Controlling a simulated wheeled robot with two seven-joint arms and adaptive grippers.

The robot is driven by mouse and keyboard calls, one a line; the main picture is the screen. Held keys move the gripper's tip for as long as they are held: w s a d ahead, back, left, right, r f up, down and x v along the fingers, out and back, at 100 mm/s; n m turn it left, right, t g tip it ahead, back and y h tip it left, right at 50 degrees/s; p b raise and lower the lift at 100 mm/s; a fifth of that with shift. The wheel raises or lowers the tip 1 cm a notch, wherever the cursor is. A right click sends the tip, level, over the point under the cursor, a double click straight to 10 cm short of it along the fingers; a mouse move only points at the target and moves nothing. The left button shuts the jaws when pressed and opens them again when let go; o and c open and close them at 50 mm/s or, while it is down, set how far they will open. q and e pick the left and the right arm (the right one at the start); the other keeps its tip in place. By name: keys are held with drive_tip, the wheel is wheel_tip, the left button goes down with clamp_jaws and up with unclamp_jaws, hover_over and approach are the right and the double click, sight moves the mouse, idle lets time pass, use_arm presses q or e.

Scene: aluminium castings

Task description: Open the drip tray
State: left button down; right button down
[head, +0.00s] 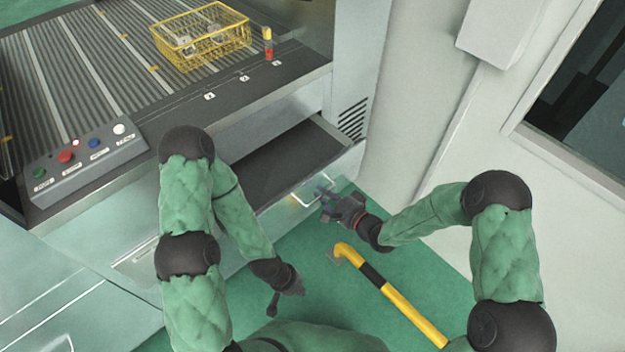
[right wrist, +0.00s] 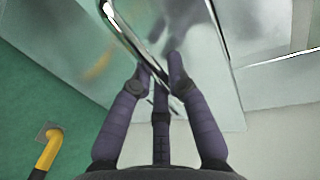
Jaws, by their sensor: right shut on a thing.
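The drip tray (head: 290,160) is a wide metal drawer under the machine's bed. It stands partly pulled out, with its dark flat inside showing behind the front panel. A bright bar handle (head: 311,192) sits on the front panel; it also shows in the right wrist view (right wrist: 125,33) as a shiny bar running between my fingers. My right gripper (head: 326,193) is at this handle and shut on it; its fingers (right wrist: 162,85) show on both sides of the bar. My left gripper (head: 274,304) hangs low in front of the machine, away from the tray. Its finger opening is too small to judge.
A button panel (head: 85,155) is at the left front. A yellow-and-black post or rail (head: 400,304) rises from the green floor near my right arm.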

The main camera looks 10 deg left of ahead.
drive_tip(key=shift+v, duration=0.85)
drive_tip(key=shift+f, duration=0.2)
drive_tip(key=c, duration=1.2)
unclamp_jaws()
drive_tip(key=shift+d, duration=0.1)
drive_tip(key=v, duration=1.2)
drive_tip(key=shift+f, duration=0.15)
